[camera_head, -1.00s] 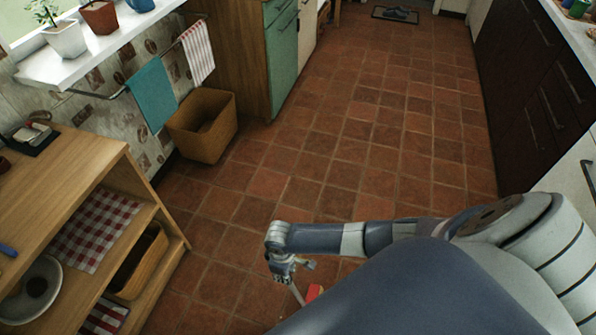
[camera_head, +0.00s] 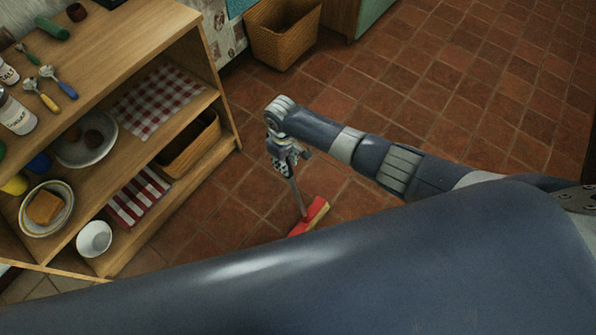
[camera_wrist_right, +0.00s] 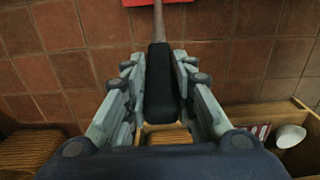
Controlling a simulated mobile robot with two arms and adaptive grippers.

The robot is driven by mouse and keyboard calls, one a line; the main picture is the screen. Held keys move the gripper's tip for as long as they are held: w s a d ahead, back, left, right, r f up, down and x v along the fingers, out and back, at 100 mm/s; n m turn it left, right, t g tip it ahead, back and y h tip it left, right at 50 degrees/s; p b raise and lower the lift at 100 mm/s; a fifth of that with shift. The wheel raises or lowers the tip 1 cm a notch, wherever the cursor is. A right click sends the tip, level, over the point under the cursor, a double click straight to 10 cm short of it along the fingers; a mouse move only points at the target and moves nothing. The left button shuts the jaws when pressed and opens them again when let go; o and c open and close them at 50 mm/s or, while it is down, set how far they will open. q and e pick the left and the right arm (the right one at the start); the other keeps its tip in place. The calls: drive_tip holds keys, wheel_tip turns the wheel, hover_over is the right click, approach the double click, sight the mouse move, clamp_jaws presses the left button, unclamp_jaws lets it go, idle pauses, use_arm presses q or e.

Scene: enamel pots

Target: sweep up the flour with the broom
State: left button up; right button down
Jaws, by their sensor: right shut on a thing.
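My right gripper (camera_head: 286,160) is shut on the broom, and its arm comes in from the right in the head view. The broom's thin grey handle (camera_head: 298,195) runs down from the fingers to a red head (camera_head: 313,213) at the tile floor. My own body partly hides the head's lower end. In the right wrist view the black grip (camera_wrist_right: 160,85) sits between the two fingers, and the red head (camera_wrist_right: 142,2) shows at the top edge. I see no flour in either view. My left gripper is not in view.
A wooden shelf unit (camera_head: 225,115) with dishes, cloths and bottles stands at left, close to the broom. A wicker basket (camera_head: 283,35) stands behind it by the wall. Open terracotta tile floor (camera_head: 430,85) lies behind and right of my right arm.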

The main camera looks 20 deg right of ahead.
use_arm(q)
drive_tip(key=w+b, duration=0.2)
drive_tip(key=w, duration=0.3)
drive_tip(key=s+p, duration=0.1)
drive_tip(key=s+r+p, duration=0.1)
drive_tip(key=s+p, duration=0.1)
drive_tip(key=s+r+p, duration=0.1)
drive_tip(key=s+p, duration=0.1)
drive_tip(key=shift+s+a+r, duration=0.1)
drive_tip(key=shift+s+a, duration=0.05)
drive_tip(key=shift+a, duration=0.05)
use_arm(e)
drive_tip(key=r, duration=0.1)
drive_tip(key=w+a+r, duration=0.1)
drive_tip(key=w+r, duration=0.1)
drive_tip(key=r, duration=0.1)
drive_tip(key=shift+a, duration=0.4)
